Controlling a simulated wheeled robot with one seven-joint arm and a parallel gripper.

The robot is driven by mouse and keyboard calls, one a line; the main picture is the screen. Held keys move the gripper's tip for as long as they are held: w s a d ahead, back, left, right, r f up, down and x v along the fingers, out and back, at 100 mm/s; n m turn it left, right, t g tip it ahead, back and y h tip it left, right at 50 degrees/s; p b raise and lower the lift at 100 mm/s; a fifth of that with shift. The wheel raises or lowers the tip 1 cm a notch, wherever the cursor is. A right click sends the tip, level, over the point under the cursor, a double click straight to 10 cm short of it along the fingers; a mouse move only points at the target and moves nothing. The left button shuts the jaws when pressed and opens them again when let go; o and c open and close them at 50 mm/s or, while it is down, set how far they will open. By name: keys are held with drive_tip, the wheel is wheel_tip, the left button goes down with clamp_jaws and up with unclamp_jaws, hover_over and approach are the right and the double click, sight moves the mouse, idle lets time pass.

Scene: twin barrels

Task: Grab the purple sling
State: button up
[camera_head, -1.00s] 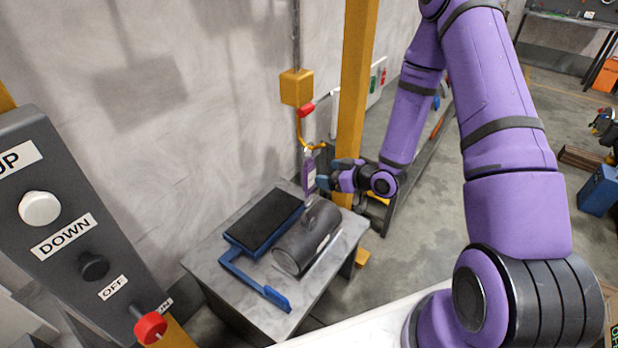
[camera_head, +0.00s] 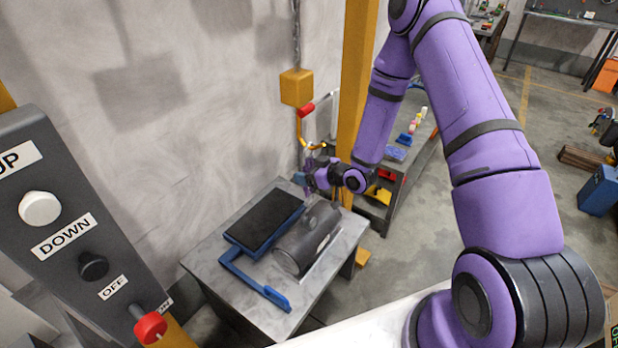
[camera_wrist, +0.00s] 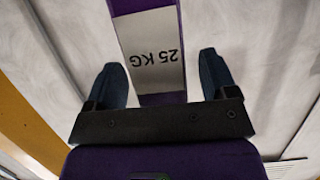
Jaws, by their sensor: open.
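The purple sling (camera_wrist: 150,88) is a flat strap with a white "25 KG" label, upside down in the wrist view. It runs down from the top edge of that view and lies between the two dark fingers of my gripper (camera_wrist: 161,68). There is a gap on each side of the strap, so the fingers are spread apart around it and not closed on it. In the head view my gripper (camera_head: 304,178) is just below the orange hook (camera_head: 300,128), at the far edge of the table. It hides most of the sling there.
A dark barrel (camera_head: 307,243) lies on the grey table (camera_head: 215,257) below my gripper, beside a blue-framed black plate (camera_head: 265,218). A yellow post (camera_head: 354,100) stands close behind my gripper. A control box (camera_head: 75,215) with buttons fills the left foreground.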

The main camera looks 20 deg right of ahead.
drive_tip(key=c, duration=1.2)
drive_tip(key=shift+r, duration=0.1)
